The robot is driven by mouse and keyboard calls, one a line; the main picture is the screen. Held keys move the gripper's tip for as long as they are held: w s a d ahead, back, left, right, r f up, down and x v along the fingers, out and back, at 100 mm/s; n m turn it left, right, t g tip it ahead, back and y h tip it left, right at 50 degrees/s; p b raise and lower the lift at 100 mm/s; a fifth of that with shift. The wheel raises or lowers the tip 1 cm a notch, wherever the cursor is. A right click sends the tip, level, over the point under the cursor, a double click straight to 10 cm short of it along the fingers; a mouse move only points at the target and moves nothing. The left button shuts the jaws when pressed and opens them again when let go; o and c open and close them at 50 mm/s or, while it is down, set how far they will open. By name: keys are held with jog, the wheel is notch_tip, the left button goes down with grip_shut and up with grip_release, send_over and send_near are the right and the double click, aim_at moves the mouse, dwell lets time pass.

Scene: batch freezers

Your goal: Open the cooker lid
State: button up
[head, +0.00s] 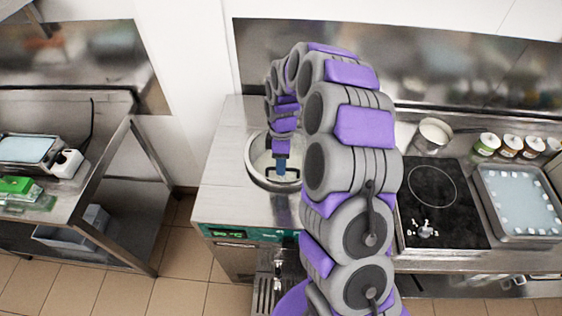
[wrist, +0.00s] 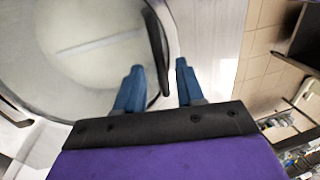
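The cooker lid (head: 259,158) is a round, clear cover with a metal rim, set in the counter unit in the head view. It fills the upper left of the wrist view (wrist: 85,48). Its dark curved handle (wrist: 155,42) stands near the rim. My gripper (head: 281,168) is over the lid's near right side. The lid looks closed.
A green display panel (head: 238,234) is on the unit's front. To the right are a pot (head: 434,134), a black hob (head: 438,212), several jars (head: 511,146) and a tray (head: 519,201). A steel table (head: 83,200) stands left, across a floor gap.

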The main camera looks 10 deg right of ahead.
jog(key=shift+c, duration=0.3)
grip_shut()
dwell(0.4)
